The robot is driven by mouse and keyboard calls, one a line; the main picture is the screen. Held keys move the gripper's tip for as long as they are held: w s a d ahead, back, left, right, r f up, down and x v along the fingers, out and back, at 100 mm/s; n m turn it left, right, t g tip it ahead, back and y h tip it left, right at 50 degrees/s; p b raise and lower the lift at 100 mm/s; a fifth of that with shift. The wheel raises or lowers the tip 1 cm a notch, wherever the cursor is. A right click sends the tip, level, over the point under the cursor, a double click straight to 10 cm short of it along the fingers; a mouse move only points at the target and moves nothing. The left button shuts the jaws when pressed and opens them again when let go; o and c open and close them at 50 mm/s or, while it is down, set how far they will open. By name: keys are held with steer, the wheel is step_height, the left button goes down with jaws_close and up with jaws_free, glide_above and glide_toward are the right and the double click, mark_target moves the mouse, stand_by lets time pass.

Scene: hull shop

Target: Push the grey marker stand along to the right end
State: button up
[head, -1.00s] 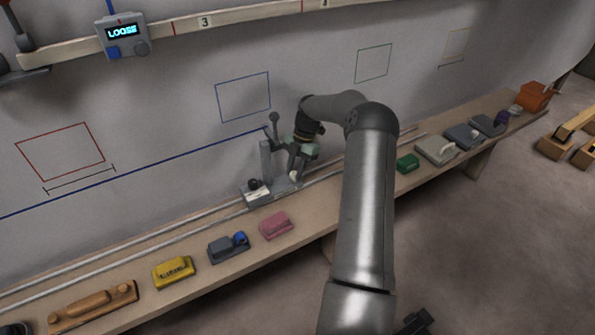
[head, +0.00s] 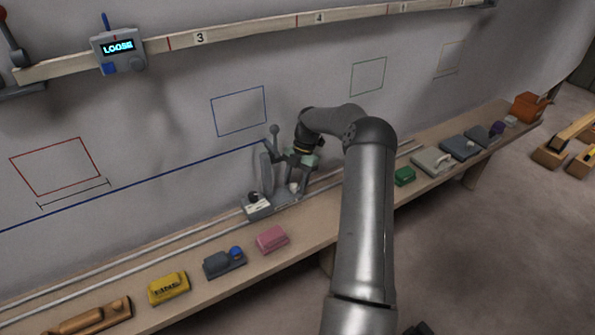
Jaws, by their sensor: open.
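The grey marker stand (head: 267,174) stands upright on the rails along the back of the bench, below and near the right edge of the blue square outline. Its pen arm meets the right end of a blue line (head: 150,173) on the wall. A white box with a black knob (head: 257,203) sits at its left foot. My gripper (head: 294,187) is open and low at the right part of the stand, by its base. Whether the fingers touch the stand or straddle a part of it is hard to tell.
Pink (head: 271,239), yellow (head: 168,288) and green (head: 404,176) blocks and several tools lie along the bench's front. The rails (head: 335,180) continue right, partly behind my arm. A display reading LOOSE (head: 118,47) hangs on the upper wooden rail.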

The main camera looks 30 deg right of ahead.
steer(key=p+v, duration=0.2)
steer(key=v, duration=1.5)
steer(key=shift+r, duration=0.15)
